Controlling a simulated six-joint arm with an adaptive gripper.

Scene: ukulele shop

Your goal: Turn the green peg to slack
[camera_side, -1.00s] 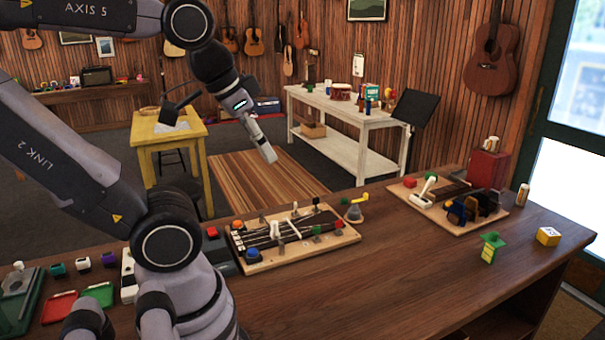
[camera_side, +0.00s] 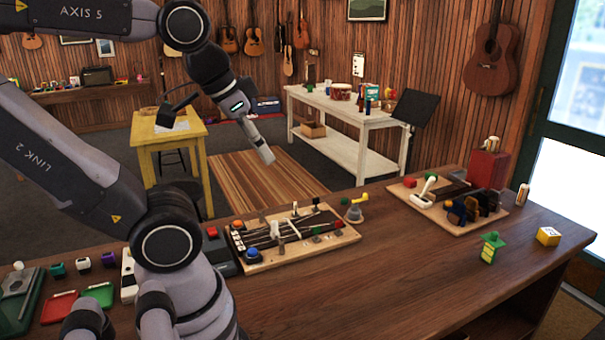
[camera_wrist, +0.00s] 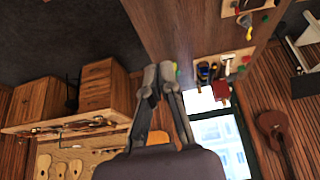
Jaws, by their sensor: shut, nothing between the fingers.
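A wooden board (camera_side: 290,258) with dark strings and coloured pegs lies on the brown bench. The small green peg (camera_side: 316,230) sits toward its right front, left of a red peg (camera_side: 339,225). Which way the green peg is turned is too small to tell. My gripper (camera_side: 268,157) is shut and empty in the air, above and behind the board, well apart from the pegs. In the wrist view my gripper's fingers (camera_wrist: 160,70) come together with nothing held. Part of the board (camera_wrist: 228,10) shows at the top edge there.
A yellow-topped fitting (camera_side: 355,210) stands right of the board. A second board (camera_side: 420,205) with a white lever and dark parts lies further right. A green piece (camera_side: 490,247) and a yellow block (camera_side: 548,236) stand near the bench's right end. The bench front middle is clear.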

